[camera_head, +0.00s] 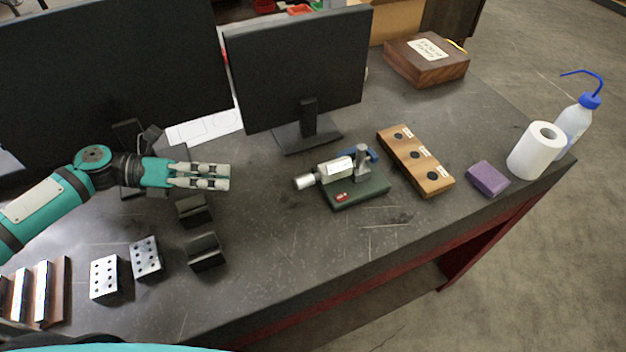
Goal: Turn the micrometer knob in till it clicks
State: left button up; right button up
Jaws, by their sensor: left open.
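A bench micrometer with a dark green base (358,192) stands on the dark worktop in the middle of the head view. Its light barrel lies roughly level, and a silver knob (304,182) sticks out at the left end. A small blue part shows behind its upright. My left gripper (229,178) comes in from the left with its fingers pointing right toward the knob. It is open and empty, clearly apart from the knob, with bare worktop between them. My right gripper is not in view.
A monitor (297,75) stands behind the micrometer. Black V-shaped blocks (206,252) and drilled metal blocks (146,257) sit below my left arm. A wooden gauge block (417,161), purple block (488,178), paper roll (535,152) and wash bottle (573,120) are right. The worktop before the micrometer is clear.

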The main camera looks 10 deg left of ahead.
pick_arm(q)
jog(key=p, duration=0.2)
send_near(295, 181)
jog(key=p+x, duration=0.2)
jog(key=x, duration=0.8)
jog(key=shift+d, duration=0.2)
jog(key=shift+w+d+f, duration=0.15)
jog(key=shift+d+f, duration=0.05)
jog(key=shift+d, duration=0.25)
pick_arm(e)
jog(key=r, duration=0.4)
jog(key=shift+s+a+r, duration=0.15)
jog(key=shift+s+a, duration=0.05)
pick_arm(q)
jog(key=c, duration=0.9)
jog(key=shift+p, duration=0.35)
grip_shut()
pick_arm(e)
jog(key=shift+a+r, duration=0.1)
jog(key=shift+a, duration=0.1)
